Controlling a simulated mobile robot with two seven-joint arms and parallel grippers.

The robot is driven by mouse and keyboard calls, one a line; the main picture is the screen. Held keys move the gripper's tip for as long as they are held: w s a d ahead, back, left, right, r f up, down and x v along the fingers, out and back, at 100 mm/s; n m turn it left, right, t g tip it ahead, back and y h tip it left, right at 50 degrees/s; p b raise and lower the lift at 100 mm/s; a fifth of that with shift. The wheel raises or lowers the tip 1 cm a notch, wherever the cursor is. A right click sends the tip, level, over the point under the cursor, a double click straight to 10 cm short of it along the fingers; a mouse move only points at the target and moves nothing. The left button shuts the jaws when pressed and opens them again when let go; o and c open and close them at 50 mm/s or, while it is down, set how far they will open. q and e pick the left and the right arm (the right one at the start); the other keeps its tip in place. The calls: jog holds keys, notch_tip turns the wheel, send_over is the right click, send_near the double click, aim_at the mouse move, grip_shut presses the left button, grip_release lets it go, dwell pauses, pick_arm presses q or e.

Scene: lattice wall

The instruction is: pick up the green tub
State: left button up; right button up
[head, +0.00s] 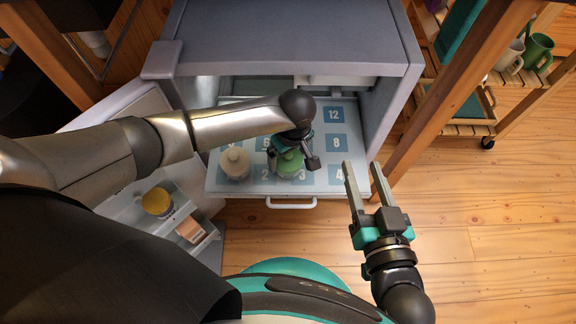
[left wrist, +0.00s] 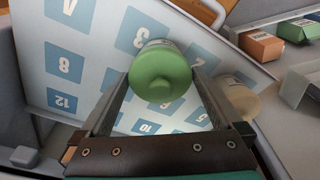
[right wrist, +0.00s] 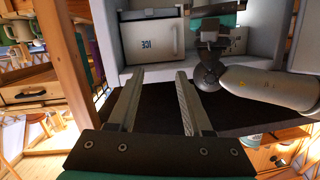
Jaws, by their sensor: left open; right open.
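The green tub (head: 291,165) stands on the numbered pull-out shelf (head: 222,187), near its front edge around squares 2 and 3. In the left wrist view the tub (left wrist: 160,70) shows its round lid and knob. My left gripper (head: 299,153) is over the tub and partly hides it in the head view. Its fingers (left wrist: 160,80) are apart, one on each side of the tub in the picture; I cannot tell whether they touch it. My right gripper (head: 362,168) is open and empty, to the right of the shelf; its spread fingers show in the right wrist view (right wrist: 160,76).
A cream tub (head: 235,164) stands left of the green one, close to my left gripper. The open cabinet door at left holds a yellow-lidded tub (head: 157,201) and a small box (head: 192,230). A wooden post (head: 440,110) rises at right. Floor at lower right is clear.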

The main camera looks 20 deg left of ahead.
pick_arm(q)
jog(key=shift+f, duration=0.5)
jog(key=c, duration=1.1)
jog(key=shift+c, duration=0.6)
jog(key=shift+r, duration=0.25)
